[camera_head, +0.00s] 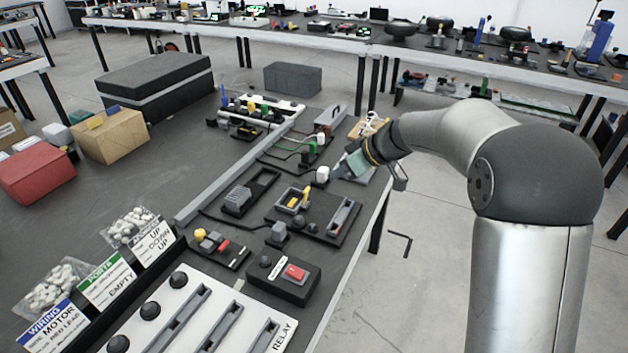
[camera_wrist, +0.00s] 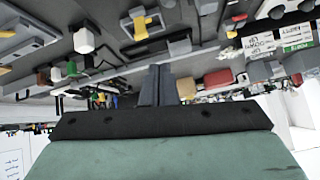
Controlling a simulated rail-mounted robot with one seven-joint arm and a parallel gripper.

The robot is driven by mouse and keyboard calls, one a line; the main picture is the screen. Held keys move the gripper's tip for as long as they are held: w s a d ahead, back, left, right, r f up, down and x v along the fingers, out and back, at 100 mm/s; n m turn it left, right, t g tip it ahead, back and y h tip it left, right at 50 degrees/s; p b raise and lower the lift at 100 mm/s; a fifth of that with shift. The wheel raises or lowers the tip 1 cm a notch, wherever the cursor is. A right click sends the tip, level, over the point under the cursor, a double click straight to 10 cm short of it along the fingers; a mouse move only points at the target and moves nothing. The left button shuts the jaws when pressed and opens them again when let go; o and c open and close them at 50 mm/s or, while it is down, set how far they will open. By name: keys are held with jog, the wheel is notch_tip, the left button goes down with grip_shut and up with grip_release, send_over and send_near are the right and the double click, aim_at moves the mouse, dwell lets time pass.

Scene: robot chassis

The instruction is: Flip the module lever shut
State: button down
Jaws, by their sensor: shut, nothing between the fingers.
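My gripper (camera_head: 340,173) is in the head view above the right part of the bench, close to a white cube-shaped part (camera_head: 322,174). In the wrist view its two dark fingers (camera_wrist: 158,85) are together with nothing between them. A black module board (camera_head: 316,213) lies in front and to the left of my gripper. It carries a yellow upright piece (camera_head: 302,197) in a grey frame and a long grey slotted part (camera_head: 342,216). The yellow piece also shows in the wrist view (camera_wrist: 140,22). I cannot tell for sure which part is the module lever.
A red-button box (camera_head: 294,273) and a white relay panel (camera_head: 200,318) lie nearer the front. A grey rail (camera_head: 235,170) runs along the bench. Label cards (camera_head: 110,283) and bags of parts stand at left.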

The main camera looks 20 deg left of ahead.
aim_at(307, 190)
jog(key=w+a+f+n+y, duration=0.1)
jog(key=w+a+n, duration=0.1)
jog(key=w+a, duration=0.2)
jog(key=shift+w+a+f+y, duration=0.2)
jog(key=shift+a+y, duration=0.1)
jog(key=shift+a, duration=0.35)
jog(key=a+f+p, duration=0.1)
jog(key=f, duration=0.1)
jog(key=a+f+p, duration=0.1)
jog(key=a+f, duration=0.1)
jog(key=f, duration=0.1)
jog(key=w+a+f+p, duration=0.1)
jog(key=a+f, duration=0.1)
jog(key=shift+f, duration=0.35)
jog(key=shift+s+d+f, duration=0.15)
jog(key=shift+d+f, duration=0.15)
jog(key=shift+d, duration=0.05)
jog(key=shift+f+b, duration=0.15)
jog(key=shift+b, duration=0.35)
